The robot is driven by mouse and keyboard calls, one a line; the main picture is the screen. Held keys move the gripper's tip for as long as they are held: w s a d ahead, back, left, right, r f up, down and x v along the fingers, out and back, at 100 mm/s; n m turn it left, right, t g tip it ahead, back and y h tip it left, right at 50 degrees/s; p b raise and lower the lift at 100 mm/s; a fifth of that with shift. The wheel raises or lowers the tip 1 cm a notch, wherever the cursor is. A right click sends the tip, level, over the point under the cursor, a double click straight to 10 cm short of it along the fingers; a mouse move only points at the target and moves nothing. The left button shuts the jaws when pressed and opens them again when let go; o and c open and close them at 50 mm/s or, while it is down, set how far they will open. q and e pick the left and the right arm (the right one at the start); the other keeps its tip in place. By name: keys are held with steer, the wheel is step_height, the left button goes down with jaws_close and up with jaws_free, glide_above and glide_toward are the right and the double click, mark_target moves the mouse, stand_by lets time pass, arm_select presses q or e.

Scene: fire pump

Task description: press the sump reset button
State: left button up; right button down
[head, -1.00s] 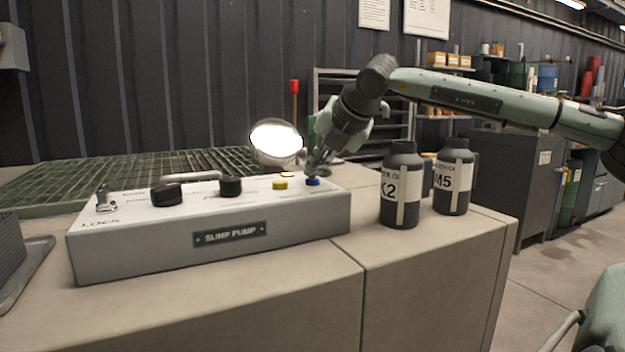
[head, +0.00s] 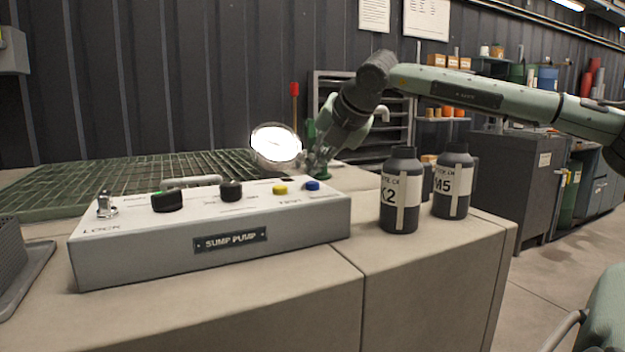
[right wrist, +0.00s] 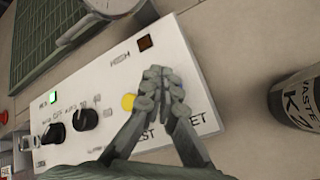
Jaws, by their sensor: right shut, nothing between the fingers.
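The grey-white sump pump box (head: 215,228) sits on the counter with its plate facing front. On its top, the blue button (head: 312,186) is at the right end, beside the yellow button (head: 280,189). My right gripper (head: 318,168) is shut and empty, just behind and above the blue button, apart from it. In the right wrist view the gripper (right wrist: 163,88) covers the blue button; part of a "RESET" label shows, and the yellow button (right wrist: 128,102) is left of the fingers. A green lamp (right wrist: 53,96) is lit; the "HIGH" lamp (right wrist: 145,43) looks dark. My left gripper is out of view.
Two dark bottles (head: 400,190) and (head: 453,182) stand right of the box. Black knobs (head: 167,201) and a key switch (head: 106,204) are on the box's left part. A green grating (head: 110,178) and a round bright gauge (head: 275,146) are behind.

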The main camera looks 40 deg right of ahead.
mark_target(315, 183)
steer(key=shift+r+p, duration=1.65)
steer(key=shift+r, duration=0.9)
steer(key=shift+f, duration=0.15)
